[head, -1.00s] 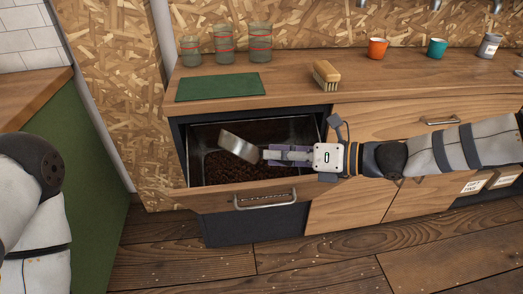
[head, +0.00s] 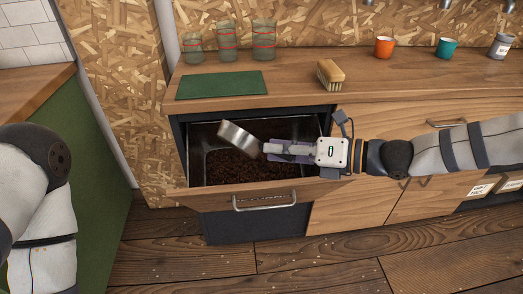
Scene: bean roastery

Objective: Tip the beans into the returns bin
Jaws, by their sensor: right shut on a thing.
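The returns bin (head: 292,132) is a dark metal tub in an open wooden drawer (head: 215,201), with brown beans (head: 240,167) spread over its floor. My right gripper (head: 275,151) reaches in from the right, over the bin, shut on the handle of a metal scoop (head: 237,138). The scoop's round cup is tilted over the left part of the bin. I cannot see whether any beans are inside the cup. My left gripper is out of view; only part of my left arm shows at the lower left.
The counter above the drawer holds a green mat (head: 221,85), a wooden brush (head: 330,73), several glass jars (head: 228,42), an orange cup (head: 384,46), a teal cup (head: 446,47) and a grey canister (head: 500,45). Closed wooden fronts lie right of the drawer. The floor ahead is clear.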

